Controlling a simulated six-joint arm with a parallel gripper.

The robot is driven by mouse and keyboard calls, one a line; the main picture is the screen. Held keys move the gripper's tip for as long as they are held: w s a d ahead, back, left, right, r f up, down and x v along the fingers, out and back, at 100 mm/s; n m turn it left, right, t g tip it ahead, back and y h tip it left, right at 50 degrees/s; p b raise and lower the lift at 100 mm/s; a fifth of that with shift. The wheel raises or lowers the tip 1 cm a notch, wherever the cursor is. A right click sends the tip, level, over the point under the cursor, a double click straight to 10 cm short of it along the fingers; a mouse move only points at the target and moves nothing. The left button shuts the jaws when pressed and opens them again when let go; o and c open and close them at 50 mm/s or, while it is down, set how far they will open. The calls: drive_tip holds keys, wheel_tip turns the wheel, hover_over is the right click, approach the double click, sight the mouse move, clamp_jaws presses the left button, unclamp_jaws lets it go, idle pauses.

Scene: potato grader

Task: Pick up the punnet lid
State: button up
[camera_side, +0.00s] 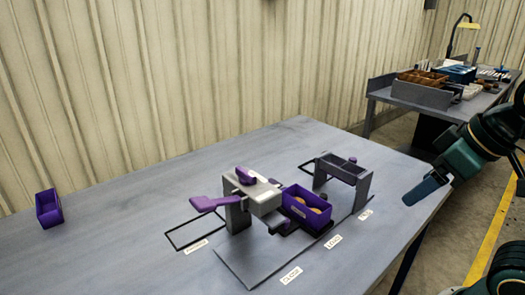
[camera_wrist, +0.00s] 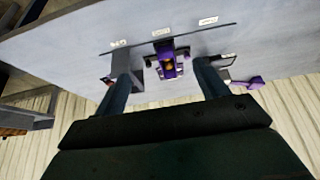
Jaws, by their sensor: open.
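My gripper (camera_side: 428,190) is open and empty, held at the right, well apart from the fixture; its two fingers also show in the wrist view (camera_wrist: 163,68). A grey stand (camera_side: 365,190) with two uprights stands by the label that seems to read LID. A dark, flat piece (camera_side: 344,171) lies across its top and looks like the punnet lid, but I cannot make it out clearly. A purple punnet (camera_side: 304,213) with several potatoes sits left of the stand. It also shows between my fingers in the wrist view (camera_wrist: 167,56).
A grey-white press (camera_side: 262,203) with a purple knob and purple handle (camera_side: 211,203) stands left of the punnet. An empty purple box (camera_side: 49,209) is at the far left. A cluttered second bench (camera_side: 420,108) stands behind.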

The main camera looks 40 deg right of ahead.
drive_tip(key=c, duration=0.5)
drive_tip(key=w+r+n+g, duration=0.1)
drive_tip(key=w+r+n, duration=0.3)
drive_tip(key=w, duration=0.7)
drive_tip(key=w+r+n+g, duration=0.2)
drive_tip(key=w+n, duration=0.5)
drive_tip(key=w, duration=0.5)
drive_tip(key=w+f+n+g, duration=0.1)
drive_tip(key=w+f+n, duration=0.3)
drive_tip(key=w, duration=0.2)
drive_tip(key=w+f+n, duration=0.3)
drive_tip(key=w+f, duration=0.2)
drive_tip(key=w, duration=0.2)
drive_tip(key=w+f+n+g, duration=0.1)
drive_tip(key=w+f+n, duration=0.3)
drive_tip(key=w, duration=0.3)
drive_tip(key=shift+w+a+f+n+g, duration=0.15)
drive_tip(key=shift+f+n+g, duration=0.15)
drive_tip(key=shift+f, duration=0.35)
